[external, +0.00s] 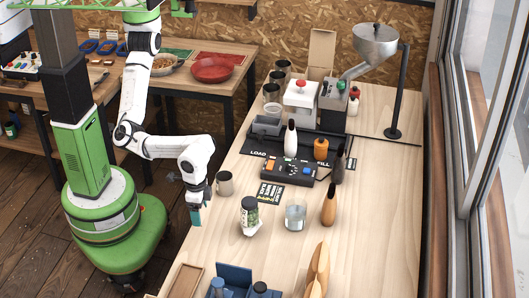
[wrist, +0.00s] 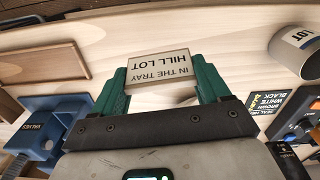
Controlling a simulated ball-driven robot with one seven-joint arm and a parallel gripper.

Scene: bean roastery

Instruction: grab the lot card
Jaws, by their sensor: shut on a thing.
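The lot card (wrist: 158,66) is a small pale card with dark lettering, "HILL LOT" and "IN THE TRAY", upside down in the wrist view. My gripper (wrist: 162,86) has green fingers shut on the card, one at each side edge. In the external view my gripper (external: 196,214) points down at the left edge of the long wooden table (external: 370,215). The card cannot be made out there. From these views I cannot tell whether the card touches the table.
A grey cup (external: 224,184) and a black printed card (external: 265,193) lie just beyond my gripper. A shallow wooden tray (wrist: 48,52) and a blue fixture (wrist: 40,128) are nearby.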

